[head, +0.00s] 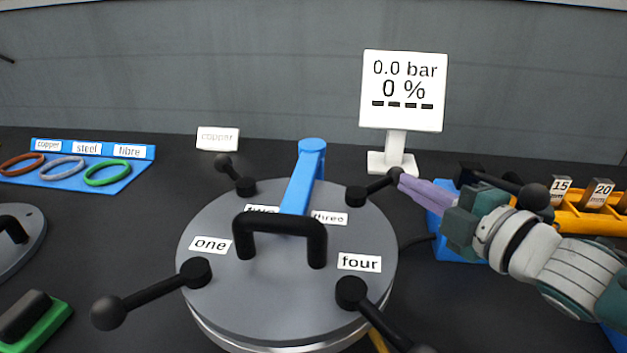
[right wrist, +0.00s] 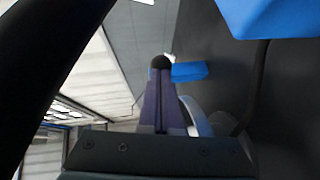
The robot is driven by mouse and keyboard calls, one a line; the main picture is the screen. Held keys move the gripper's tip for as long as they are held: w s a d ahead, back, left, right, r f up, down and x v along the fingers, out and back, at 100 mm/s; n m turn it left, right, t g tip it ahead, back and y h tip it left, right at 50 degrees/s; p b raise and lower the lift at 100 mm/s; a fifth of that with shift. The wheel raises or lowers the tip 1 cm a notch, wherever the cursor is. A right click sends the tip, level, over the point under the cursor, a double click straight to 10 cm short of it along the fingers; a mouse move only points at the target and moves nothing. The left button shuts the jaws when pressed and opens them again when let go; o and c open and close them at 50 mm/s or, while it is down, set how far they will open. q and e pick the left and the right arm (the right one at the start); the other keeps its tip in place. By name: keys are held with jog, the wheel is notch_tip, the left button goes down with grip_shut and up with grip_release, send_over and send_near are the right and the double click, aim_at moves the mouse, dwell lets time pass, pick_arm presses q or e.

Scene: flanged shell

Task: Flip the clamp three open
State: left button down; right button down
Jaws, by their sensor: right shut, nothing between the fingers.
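The grey round lid (head: 285,285) carries clamps labelled one to four. Clamp three (head: 357,196) sits at the lid's far right edge, by its label "three" (head: 329,218). Its black lever points outward to the right and up, ending in a ball knob (head: 394,175). My right gripper (head: 401,182) comes in from the right, shut and empty, with its purple fingertips at the knob. In the right wrist view a black ball (right wrist: 160,62) shows right at the fingertips (right wrist: 160,78); I cannot tell whether they touch. My left gripper is not in view.
Clamps one (head: 195,272), two (head: 245,186) and four (head: 351,292) also have levers pointing outward. A black handle (head: 280,222) and a blue arm (head: 305,180) stand over the lid. A display (head: 403,90) reads 0.0 bar, 0 %. A yellow rack (head: 580,215) stands right.

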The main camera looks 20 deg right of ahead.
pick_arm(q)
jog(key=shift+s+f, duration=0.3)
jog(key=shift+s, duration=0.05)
pick_arm(e)
jog(key=shift+d+f, duration=0.15)
jog(key=shift+f, duration=0.2)
